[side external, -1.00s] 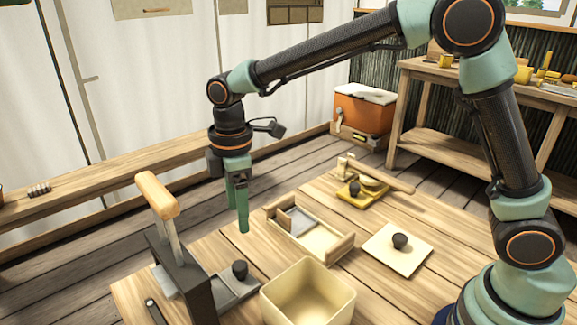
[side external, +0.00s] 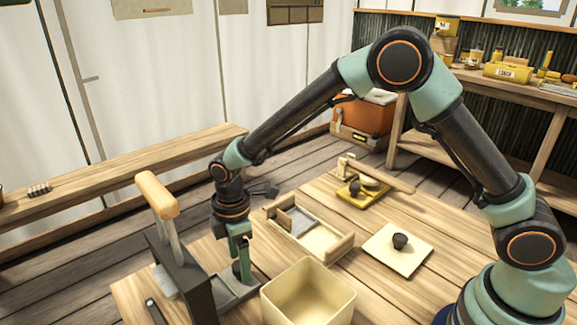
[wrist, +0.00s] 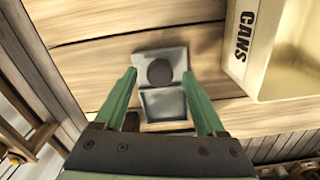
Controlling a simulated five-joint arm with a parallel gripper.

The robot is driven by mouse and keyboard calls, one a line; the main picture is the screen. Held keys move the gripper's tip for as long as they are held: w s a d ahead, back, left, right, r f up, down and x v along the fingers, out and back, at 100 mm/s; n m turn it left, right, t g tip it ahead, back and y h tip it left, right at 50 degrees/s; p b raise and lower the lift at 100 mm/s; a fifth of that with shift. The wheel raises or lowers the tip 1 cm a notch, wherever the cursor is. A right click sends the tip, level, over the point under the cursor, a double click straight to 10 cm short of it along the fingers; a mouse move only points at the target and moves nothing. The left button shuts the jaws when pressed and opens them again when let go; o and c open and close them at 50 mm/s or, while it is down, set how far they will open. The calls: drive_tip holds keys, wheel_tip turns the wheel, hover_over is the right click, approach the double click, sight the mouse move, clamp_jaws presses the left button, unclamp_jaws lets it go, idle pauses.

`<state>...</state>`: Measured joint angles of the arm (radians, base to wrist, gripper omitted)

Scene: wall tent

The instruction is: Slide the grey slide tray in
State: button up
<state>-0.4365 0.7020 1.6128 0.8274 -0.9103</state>
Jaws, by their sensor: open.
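The grey slide tray (side external: 222,286) sticks out from the foot of a dark upright press (side external: 198,292) with a wooden handle (side external: 157,195). In the wrist view the tray (wrist: 163,104) lies on the planks with a round black knob (wrist: 160,72) on its far part. My gripper (side external: 243,277) is low over the tray and points down. In the wrist view my gripper (wrist: 159,76) is open, with one green finger on each side of the knob. I cannot tell whether a finger touches it. In the side view the fingers hide the knob.
A cream bin (side external: 308,296), labelled CANS in the wrist view (wrist: 280,50), stands close to the right of the tray. Further back are a wooden box with a grey panel (side external: 341,250), a pale board with a black knob (side external: 399,242) and a yellow tray (side external: 352,198).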

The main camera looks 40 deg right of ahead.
drive_tip(key=shift+f, duration=0.2)
clamp_jaws()
drive_tip(key=shift+a, duration=0.1)
idle(1.3)
